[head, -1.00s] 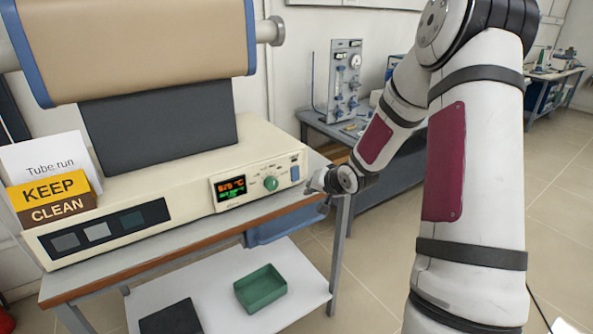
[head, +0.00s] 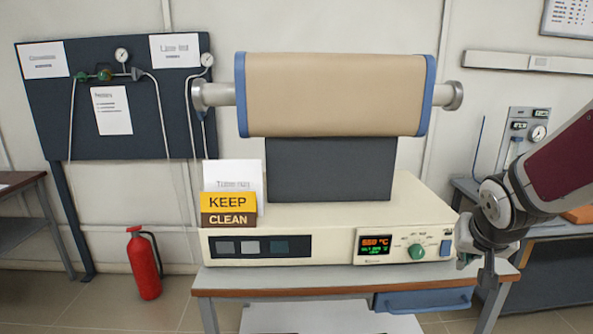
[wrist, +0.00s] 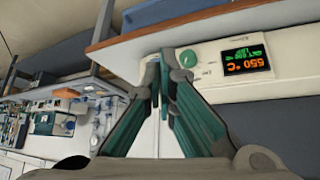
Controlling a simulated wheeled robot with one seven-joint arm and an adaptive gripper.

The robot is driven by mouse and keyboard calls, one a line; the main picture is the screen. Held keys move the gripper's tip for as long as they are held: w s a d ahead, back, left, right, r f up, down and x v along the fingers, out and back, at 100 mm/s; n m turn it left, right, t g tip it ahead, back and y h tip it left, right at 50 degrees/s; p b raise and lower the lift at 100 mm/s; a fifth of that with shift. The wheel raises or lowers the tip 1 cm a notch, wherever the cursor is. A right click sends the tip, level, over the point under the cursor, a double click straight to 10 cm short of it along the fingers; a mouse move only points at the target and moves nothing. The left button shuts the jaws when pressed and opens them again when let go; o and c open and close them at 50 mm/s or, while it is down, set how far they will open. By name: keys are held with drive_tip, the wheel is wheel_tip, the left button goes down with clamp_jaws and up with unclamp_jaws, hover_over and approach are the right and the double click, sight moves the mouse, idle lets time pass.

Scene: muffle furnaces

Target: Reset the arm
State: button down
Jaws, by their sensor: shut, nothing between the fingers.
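My gripper (head: 464,258) is at the right front end of the tube furnace, close to the control panel's blue switch (head: 446,248). It looks shut and empty, its fingers meeting at the tips in the wrist view (wrist: 164,62). My arm enters from the right edge in the head view. The furnace base (head: 310,218) carries a lit display (head: 376,246) and a green knob (head: 417,251). The display (wrist: 245,60) and knob (wrist: 187,58) appear upside down in the wrist view. Whether the gripper touches the panel cannot be told.
The furnace tube (head: 340,95) sits above its base on a bench (head: 290,283) with a blue drawer (head: 424,300). A KEEP CLEAN sign (head: 228,203) stands at the left. A red extinguisher (head: 144,264) is on the floor. Another bench with a gauge panel (head: 525,140) is at right.

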drive_tip(key=s+a+r+n+y, duration=0.1)
drive_tip(key=s+a, duration=0.3)
drive_tip(key=s, duration=0.4)
drive_tip(key=s+a+r+n+g+y, duration=0.1)
drive_tip(key=s+a+r, duration=0.2)
drive_tip(key=s+a, duration=0.2)
drive_tip(key=s+a+r+n+g, duration=0.1)
drive_tip(key=s+a, duration=0.3)
drive_tip(key=s, duration=0.7)
drive_tip(key=shift+s+a+r+n+y, duration=0.15)
drive_tip(key=shift+a+r+n+y, duration=0.25)
drive_tip(key=shift+r+n, duration=0.15)
drive_tip(key=c, duration=2.4)
unclamp_jaws()
